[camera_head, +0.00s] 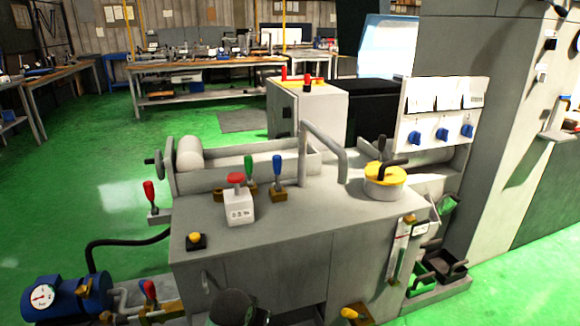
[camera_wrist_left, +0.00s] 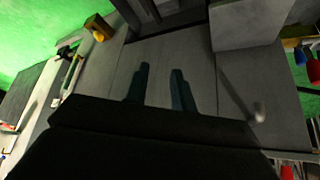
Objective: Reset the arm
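The grey cylindrical grinder (camera_head: 290,225) fills the middle of the head view, with levers, a red-topped box and a yellow-topped round part on its top. In the left wrist view my left gripper (camera_wrist_left: 160,88) shows two dark fingers. They are apart with nothing between them, in front of the grey panels of the machine. A dark rounded shape at the bottom middle of the head view (camera_head: 232,308) looks like part of my arm, but its fingers cannot be made out there. My right gripper is in neither view.
A bent handle (camera_wrist_left: 256,112) sticks out from the panel right of my left fingers. A yellow knob on a brown block (camera_wrist_left: 97,30) is at upper left. A blue motor (camera_head: 65,300) stands at lower left of the head view. Green floor is open at left.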

